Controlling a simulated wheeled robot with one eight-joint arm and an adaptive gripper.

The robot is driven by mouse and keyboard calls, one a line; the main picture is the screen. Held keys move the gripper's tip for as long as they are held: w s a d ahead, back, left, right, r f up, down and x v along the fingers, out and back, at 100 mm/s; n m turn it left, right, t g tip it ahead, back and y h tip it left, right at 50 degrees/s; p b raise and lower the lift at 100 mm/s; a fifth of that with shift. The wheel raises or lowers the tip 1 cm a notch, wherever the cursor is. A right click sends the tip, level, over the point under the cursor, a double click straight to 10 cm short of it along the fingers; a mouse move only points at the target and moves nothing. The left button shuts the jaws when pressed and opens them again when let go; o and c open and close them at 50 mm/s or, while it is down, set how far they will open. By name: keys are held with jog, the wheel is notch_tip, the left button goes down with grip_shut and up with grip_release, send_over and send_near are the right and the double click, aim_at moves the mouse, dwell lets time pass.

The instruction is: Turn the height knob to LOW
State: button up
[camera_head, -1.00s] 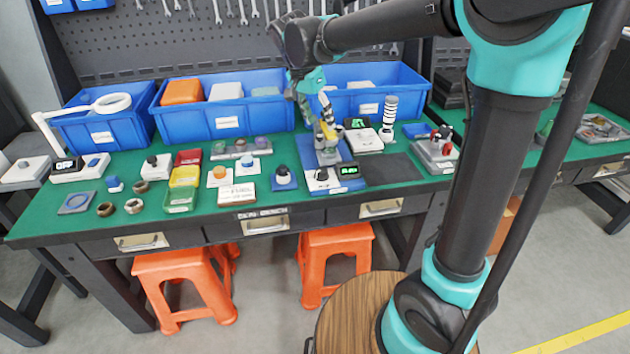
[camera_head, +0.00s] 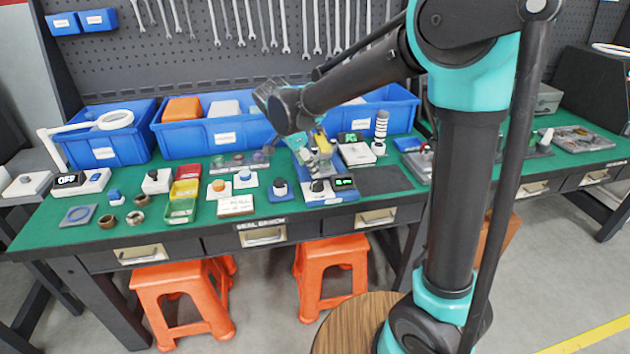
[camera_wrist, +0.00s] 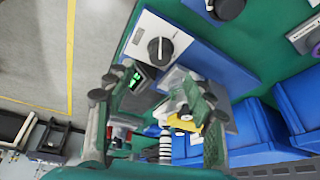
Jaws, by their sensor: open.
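A black round knob (camera_head: 318,186) with a pale pointer line sits on a white plate at the front of a blue fixture (camera_head: 345,195), beside a small green-lit display (camera_head: 344,183). In the wrist view the same knob (camera_wrist: 160,50) and display (camera_wrist: 140,77) show just beyond the fingers. I cannot read the knob's label or the display's text. My gripper (camera_wrist: 158,82) is open, its fingers spread, with the knob beyond the fingertips and not touched. In the head view my gripper (camera_head: 316,152) hangs over the back of the fixture and partly hides it.
Another dark knob (camera_head: 281,187) stands on a separate base to the left. Colored trays (camera_head: 182,202) and small parts lie farther left. Blue bins (camera_head: 220,134) line the back. A dark mat (camera_head: 383,180) to the right is bare.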

aim_at(316, 182)
jog(key=x, duration=0.7)
jog(key=shift+w+d+f, duration=0.1)
jog(key=shift+d+f, duration=0.05)
jog(key=shift+f, duration=0.2)
jog(key=c, duration=1.2)
